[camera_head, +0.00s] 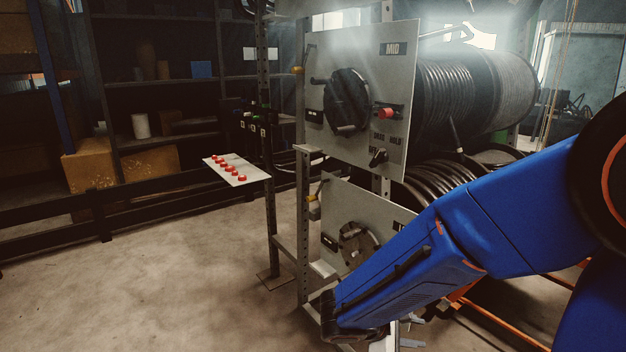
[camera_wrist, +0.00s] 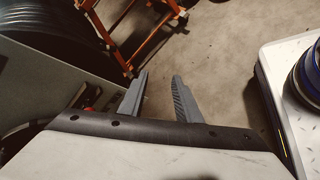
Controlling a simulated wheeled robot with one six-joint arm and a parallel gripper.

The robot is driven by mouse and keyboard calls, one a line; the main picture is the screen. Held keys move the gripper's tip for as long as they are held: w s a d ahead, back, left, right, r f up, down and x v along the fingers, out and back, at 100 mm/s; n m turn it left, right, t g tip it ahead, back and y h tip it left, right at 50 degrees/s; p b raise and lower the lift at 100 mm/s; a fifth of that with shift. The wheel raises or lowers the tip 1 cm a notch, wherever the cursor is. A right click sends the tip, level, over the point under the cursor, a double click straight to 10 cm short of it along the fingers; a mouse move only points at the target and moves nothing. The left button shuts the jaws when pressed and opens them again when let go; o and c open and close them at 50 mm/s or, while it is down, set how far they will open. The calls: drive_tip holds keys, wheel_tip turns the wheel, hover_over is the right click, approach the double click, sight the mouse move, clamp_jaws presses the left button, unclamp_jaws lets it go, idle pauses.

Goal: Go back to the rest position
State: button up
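My gripper shows in the wrist view (camera_wrist: 158,98) as two grey fingers, set apart with bare floor visible between them. It is open and holds nothing. In the head view my blue arm reaches from the right edge down to the lower middle, in front of the lower grey panel (camera_head: 345,205). The gripper's fingers are mostly hidden behind the arm's end there.
A small white plate with several red buttons (camera_head: 236,171) stands left of the rack. Black hose coils (camera_head: 455,95) sit behind the panels. An orange frame (camera_wrist: 140,35) stands ahead in the wrist view. Shelves with boxes (camera_head: 90,160) line the back left. The left floor is clear.

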drive_tip(key=s+d+r+m+g+y, duration=0.3)
drive_tip(key=s+d+r+m+y, duration=0.3)
drive_tip(key=s, duration=0.3)
drive_tip(key=s+a+r+m+t+y, duration=0.1)
drive_tip(key=s+r+m+t+y, duration=0.2)
drive_tip(key=s+r+m, duration=0.3)
drive_tip(key=shift+r+m+t+y, duration=0.2)
drive_tip(key=shift+m+t+y, duration=0.1)
drive_tip(key=shift+m+y, duration=0.25)
drive_tip(key=shift+s+a, duration=0.1)
